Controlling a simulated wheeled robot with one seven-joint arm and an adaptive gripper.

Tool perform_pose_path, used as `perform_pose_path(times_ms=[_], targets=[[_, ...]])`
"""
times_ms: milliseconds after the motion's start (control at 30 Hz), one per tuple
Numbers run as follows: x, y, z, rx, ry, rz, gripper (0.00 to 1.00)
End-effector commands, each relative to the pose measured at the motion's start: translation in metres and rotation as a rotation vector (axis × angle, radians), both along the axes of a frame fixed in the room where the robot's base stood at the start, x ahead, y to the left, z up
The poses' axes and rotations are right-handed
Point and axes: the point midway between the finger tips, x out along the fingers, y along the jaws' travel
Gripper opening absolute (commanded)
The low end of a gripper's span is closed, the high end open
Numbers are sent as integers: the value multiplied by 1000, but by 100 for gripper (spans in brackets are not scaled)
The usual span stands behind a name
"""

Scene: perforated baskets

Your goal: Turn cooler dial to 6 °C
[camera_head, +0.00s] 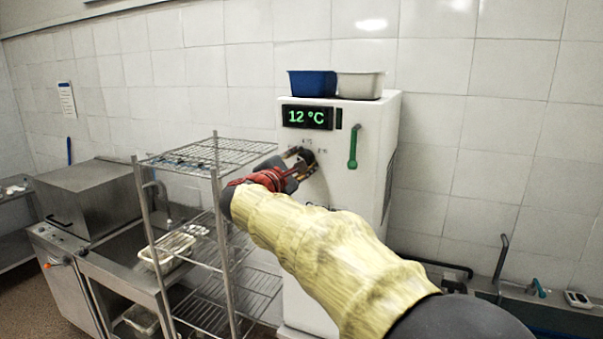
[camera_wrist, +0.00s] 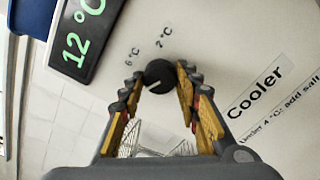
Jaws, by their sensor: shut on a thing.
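The white cooler (camera_head: 345,225) stands against the tiled wall, and its green display (camera_head: 308,117) reads 12 °C. The round black dial (camera_wrist: 159,75) is on the cooler front below the display; it also shows dark in the head view (camera_head: 307,156). My gripper (camera_wrist: 160,80) is shut on the dial, with one finger on each side of it. A small pale mark shows on the dial's lower left edge in the wrist view. The printed labels 6 °C (camera_wrist: 94,62) and 2 °C (camera_wrist: 163,37) are beside the dial. Other dial markings are hidden or too small to read.
A wire rack (camera_head: 215,160) stands left of my arm, close to the cooler. A green handle (camera_head: 354,147) hangs on the cooler's right side. A blue bin (camera_head: 312,84) and a white bin (camera_head: 360,86) sit on top. A "Cooler" label (camera_wrist: 256,92) is right of the dial.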

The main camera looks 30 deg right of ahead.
Motion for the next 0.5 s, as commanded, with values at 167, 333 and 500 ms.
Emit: perform_pose_path(times_ms=[167, 333, 500], targets=[[0, 0, -2, 18, -22, -1, 7], [0, 0, -1, 23, -28, 0, 7], [0, 0, -1, 23, -28, 0, 7]])
